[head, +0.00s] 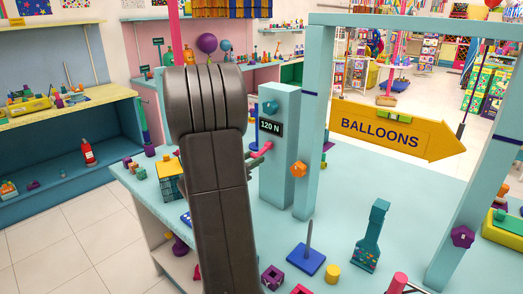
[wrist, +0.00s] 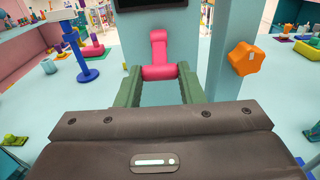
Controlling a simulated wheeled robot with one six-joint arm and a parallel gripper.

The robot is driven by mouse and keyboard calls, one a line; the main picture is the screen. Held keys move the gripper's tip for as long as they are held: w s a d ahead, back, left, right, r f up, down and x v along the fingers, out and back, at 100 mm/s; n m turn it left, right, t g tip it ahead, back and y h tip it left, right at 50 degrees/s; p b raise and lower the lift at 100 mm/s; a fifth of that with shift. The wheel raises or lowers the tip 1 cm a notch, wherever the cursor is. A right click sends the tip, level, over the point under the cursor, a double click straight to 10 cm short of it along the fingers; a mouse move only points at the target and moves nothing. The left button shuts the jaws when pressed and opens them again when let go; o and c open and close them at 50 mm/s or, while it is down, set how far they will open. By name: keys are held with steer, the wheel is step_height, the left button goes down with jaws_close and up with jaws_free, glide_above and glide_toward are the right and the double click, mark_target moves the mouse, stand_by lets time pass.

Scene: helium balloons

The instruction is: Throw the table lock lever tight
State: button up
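The pink lever (wrist: 158,50) has a thick crossbar at its near end and stands in front of the teal post in the wrist view. In the head view the pink lever (head: 262,152) shows partly beside the post, below its display. My gripper (wrist: 160,78) has its two green fingers on either side of the crossbar, which fills the gap between them and appears to touch both. The head view shows my gripper (head: 257,160) just beside the post, mostly hidden by my dark arm.
The teal post (head: 281,180) carries a dark display reading 120 N (head: 270,127) and a teal knob. An orange star knob (head: 298,169) sits on the frame upright to its right. A blue stand with a rod (head: 306,258) and small blocks occupy the tabletop (head: 350,190).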

steer(key=shift+w+d+f+b, duration=0.15)
steer(key=shift+f+b, duration=0.7)
steer(key=shift+b, duration=0.05)
steer(key=shift+f, duration=0.1)
steer(key=shift+w+d+f+b, duration=0.15)
steer(key=shift+f+b, duration=0.2)
steer(key=shift+b, duration=0.05)
steer(key=shift+w+d+f+b, duration=0.1)
steer(key=shift+d+f+b, duration=0.05)
steer(key=shift+f+b, duration=0.2)
steer(key=shift+w+d+f+b, duration=0.4)
steer(key=shift+f+b, duration=0.1)
steer(key=shift+b, duration=0.25)
